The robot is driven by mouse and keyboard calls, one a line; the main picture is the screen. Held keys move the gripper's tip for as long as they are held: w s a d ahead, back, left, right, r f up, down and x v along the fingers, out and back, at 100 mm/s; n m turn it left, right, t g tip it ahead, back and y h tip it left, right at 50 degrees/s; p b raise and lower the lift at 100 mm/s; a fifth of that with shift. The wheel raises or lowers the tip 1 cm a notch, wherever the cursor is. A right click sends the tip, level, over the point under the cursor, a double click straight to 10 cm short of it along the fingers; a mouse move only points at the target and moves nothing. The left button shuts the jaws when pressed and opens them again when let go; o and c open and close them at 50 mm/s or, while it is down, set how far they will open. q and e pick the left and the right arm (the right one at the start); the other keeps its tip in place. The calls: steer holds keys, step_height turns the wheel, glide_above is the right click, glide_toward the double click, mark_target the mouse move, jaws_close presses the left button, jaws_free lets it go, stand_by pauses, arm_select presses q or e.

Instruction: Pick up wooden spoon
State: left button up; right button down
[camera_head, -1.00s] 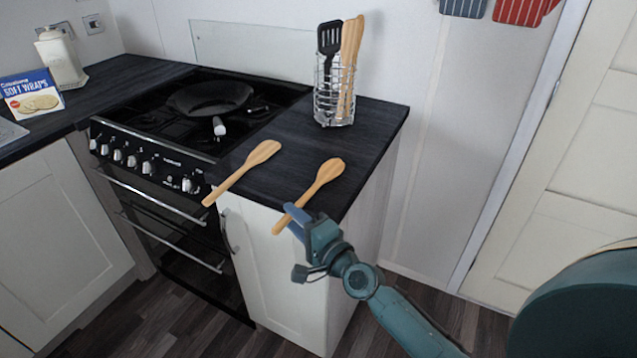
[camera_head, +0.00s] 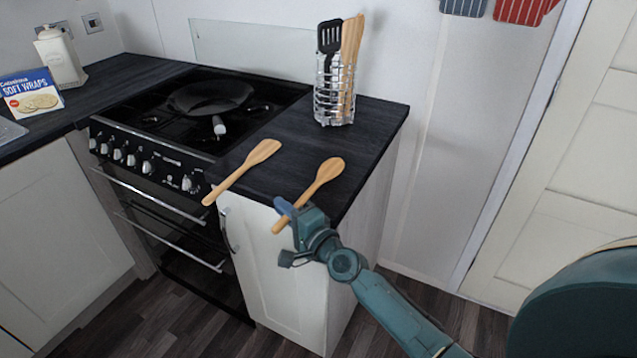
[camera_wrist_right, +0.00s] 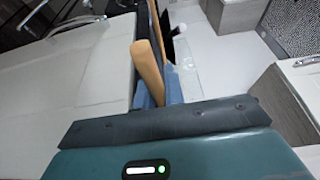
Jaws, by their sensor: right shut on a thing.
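Two wooden spoons lie on the dark worktop with their handles sticking out over its front edge. The right wooden spoon (camera_head: 325,173) has its handle between the fingers of my right gripper (camera_head: 285,210), which is shut on it. In the right wrist view the spoon's handle (camera_wrist_right: 147,70) rises between the blue fingers (camera_wrist_right: 158,92). The left wooden spoon (camera_head: 258,155) lies apart from the gripper, near the hob. More wooden utensils (camera_head: 350,50) stand in a wire holder. My left gripper is not in view.
The wire holder (camera_head: 333,95) with a black slotted turner (camera_head: 329,37) stands at the back of the worktop (camera_head: 300,140). A hob with a black pan (camera_head: 210,97) is to the left. A white cupboard (camera_head: 275,270) is below the gripper.

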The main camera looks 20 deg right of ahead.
steer(key=shift+r, duration=0.1)
